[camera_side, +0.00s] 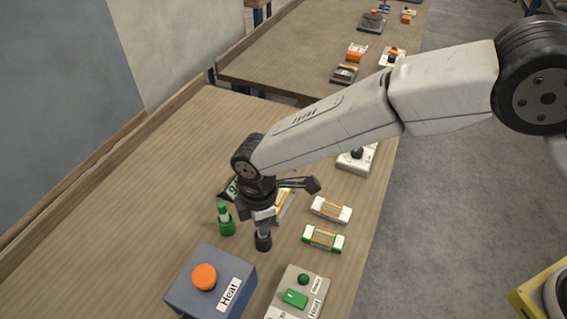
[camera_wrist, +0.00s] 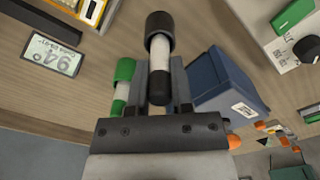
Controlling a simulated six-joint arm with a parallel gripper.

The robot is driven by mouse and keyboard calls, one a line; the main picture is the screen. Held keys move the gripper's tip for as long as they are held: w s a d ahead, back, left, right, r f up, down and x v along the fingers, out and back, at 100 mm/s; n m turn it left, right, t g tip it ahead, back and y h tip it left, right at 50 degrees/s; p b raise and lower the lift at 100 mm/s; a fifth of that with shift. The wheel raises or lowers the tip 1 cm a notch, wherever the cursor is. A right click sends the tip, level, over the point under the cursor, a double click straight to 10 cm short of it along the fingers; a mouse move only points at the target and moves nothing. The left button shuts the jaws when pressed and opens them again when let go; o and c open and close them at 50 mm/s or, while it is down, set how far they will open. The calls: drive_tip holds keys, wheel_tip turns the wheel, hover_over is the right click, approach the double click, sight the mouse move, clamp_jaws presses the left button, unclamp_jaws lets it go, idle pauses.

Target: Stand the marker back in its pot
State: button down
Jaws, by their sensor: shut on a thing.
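The marker (camera_wrist: 159,55) has a white body and a black end. In the wrist view it lies between the two fingers of my gripper (camera_wrist: 160,75), which is shut on it. The marker's far end meets the mouth of a black pot (camera_wrist: 160,28); I cannot tell how deep it sits. In the side view my gripper (camera_side: 264,212) is right above the black pot (camera_side: 263,241), and most of the marker is hidden. A green marker stands in a green pot (camera_side: 227,226) to the left; this green pot also shows in the wrist view (camera_wrist: 118,106).
A blue-grey Heat box (camera_side: 210,285) with an orange button (camera_side: 204,277) stands in front. A pale control box (camera_side: 298,294) is to its right. Two striped packs (camera_side: 331,209) (camera_side: 323,238) lie right of my gripper. The table's left side is clear.

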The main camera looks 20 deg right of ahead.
drive_tip(key=shift+f, duration=0.1)
drive_tip(key=shift+c, duration=2.2)
unclamp_jaws()
drive_tip(key=shift+r, duration=3.95)
drive_tip(key=shift+d, duration=0.1)
drive_tip(key=s+d+r+m+t, duration=0.2)
drive_tip(key=d+m, duration=1.1)
drive_tip(key=d, duration=1.7)
drive_tip(key=s+d+f+m, duration=0.1)
drive_tip(key=s+d+m, duration=0.4)
drive_tip(key=s+d, duration=0.2)
drive_tip(key=shift+s+d+t, duration=0.3)
drive_tip(key=shift+s+d, duration=0.05)
drive_tip(key=shift+d, duration=0.15)
